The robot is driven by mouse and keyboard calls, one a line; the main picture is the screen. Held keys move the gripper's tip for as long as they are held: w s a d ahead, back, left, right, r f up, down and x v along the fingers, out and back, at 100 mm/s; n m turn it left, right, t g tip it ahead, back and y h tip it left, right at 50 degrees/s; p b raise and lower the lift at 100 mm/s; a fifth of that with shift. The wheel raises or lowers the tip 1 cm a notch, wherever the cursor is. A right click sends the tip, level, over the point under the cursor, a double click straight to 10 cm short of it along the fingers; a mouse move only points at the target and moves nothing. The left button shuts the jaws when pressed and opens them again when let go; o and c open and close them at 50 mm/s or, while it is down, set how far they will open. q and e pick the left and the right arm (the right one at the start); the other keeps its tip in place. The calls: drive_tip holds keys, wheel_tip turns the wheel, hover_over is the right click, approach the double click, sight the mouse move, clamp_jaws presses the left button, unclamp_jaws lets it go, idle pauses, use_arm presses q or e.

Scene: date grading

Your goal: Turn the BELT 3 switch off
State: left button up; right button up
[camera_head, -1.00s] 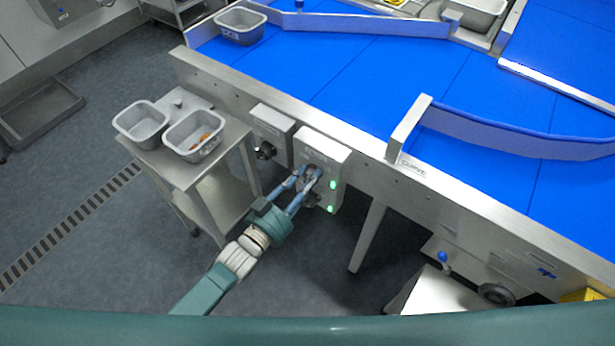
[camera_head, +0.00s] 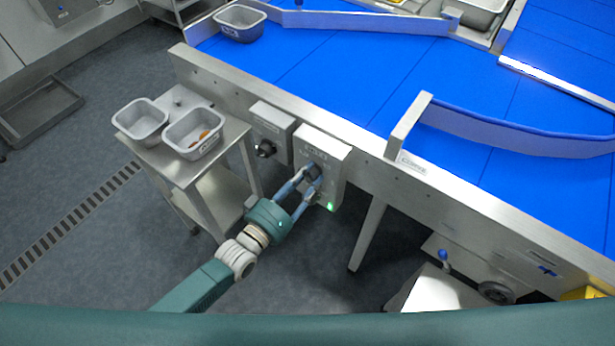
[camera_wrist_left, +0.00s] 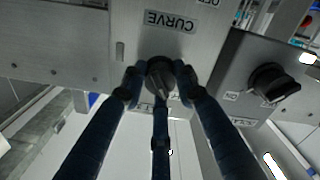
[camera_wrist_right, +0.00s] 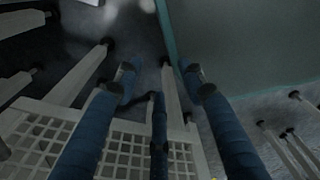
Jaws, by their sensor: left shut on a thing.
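A grey control box (camera_head: 322,150) is fixed to the side of the belt frame. My left gripper (camera_head: 311,174) reaches it from the lower left and is shut on its upper dark rotary knob. In the left wrist view this knob (camera_wrist_left: 160,74) sits between the fingertips, its pointer slanting. A plate reading CURVE (camera_wrist_left: 171,21) shows upside down beyond it; the label on its other side is mostly hidden by the fingers. One green light (camera_head: 331,206) glows low on the box. My right gripper (camera_wrist_right: 158,80) is open and empty in its wrist view.
A second switch box (camera_head: 271,130) with a dark knob stands just left. A steel stand (camera_head: 222,150) holds two grey tubs (camera_head: 141,119). The blue belt (camera_head: 350,75) runs behind. A table leg (camera_head: 368,235) stands right of the gripper.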

use_arm(q)
drive_tip(key=shift+w+a+r+n, duration=0.1)
drive_tip(key=shift+r+n, duration=0.05)
drive_tip(key=shift+n, duration=0.5)
drive_tip(key=shift+w+r+n, duration=0.1)
drive_tip(key=shift+n, duration=0.55)
drive_tip(key=shift+b, duration=0.3)
drive_tip(key=o, duration=1.1)
drive_tip(key=shift+o, duration=0.2)
drive_tip(key=shift+s+a+f, duration=0.15)
drive_tip(key=shift+s+f, duration=0.05)
drive_tip(key=shift+s, duration=0.1)
drive_tip(key=v, duration=1.1)
drive_tip(key=shift+a, duration=0.15)
drive_tip(key=shift+s, duration=0.15)
